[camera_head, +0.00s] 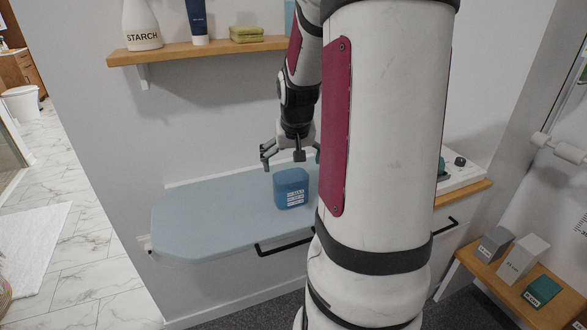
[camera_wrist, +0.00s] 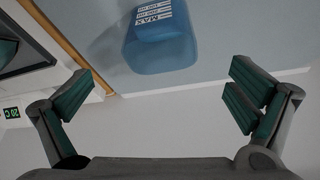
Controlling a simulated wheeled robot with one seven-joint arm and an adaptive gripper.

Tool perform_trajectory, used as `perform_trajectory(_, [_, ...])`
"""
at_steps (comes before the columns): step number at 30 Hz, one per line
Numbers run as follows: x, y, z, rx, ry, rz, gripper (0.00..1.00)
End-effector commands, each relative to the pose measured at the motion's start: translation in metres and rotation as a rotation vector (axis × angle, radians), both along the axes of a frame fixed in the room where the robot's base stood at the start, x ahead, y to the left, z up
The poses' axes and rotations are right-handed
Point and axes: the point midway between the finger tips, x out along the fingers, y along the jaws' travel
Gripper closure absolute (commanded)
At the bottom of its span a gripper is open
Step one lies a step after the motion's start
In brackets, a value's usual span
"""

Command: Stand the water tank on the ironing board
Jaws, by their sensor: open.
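The water tank (camera_head: 291,188) is a blue, rounded block with a white label. It stands upright on the light blue ironing board (camera_head: 215,222), near the board's right part in the head view. In the wrist view the tank (camera_wrist: 160,42) appears at the top, with white scale marks and "MAX" on it, on the pale board (camera_wrist: 240,50). My gripper (camera_head: 290,155) is open and empty, above and just behind the tank. In the wrist view its two fingers (camera_wrist: 165,105) are wide apart with nothing between them, and the tank lies beyond them, apart from both.
A lower right shelf (camera_head: 515,292) holds several small boxes. The board's left half is clear. My arm hides the board's right end.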

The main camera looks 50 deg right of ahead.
Motion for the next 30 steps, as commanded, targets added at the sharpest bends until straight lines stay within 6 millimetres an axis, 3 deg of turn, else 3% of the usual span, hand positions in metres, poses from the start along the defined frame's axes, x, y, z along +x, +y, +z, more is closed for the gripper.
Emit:
perform_trajectory(7, [0.0, 0.007, 0.009, -0.003, 0.001, 0.012, 0.0])
perform_trajectory(10, [0.006, 0.03, 0.022, -0.014, 0.008, 0.058, 0.0])
perform_trajectory(14, [0.012, 0.09, 0.053, -0.04, 0.02, 0.171, 0.0])
perform_trajectory(15, [0.012, 0.113, 0.063, -0.047, 0.023, 0.215, 0.0])
perform_trajectory(19, [-0.002, 0.184, 0.09, -0.064, 0.025, 0.354, 0.0])
perform_trajectory(24, [-0.04, 0.263, 0.111, -0.065, 0.01, 0.536, 0.0])
perform_trajectory(30, [-0.09, 0.322, 0.118, -0.043, -0.012, 0.721, 0.0])
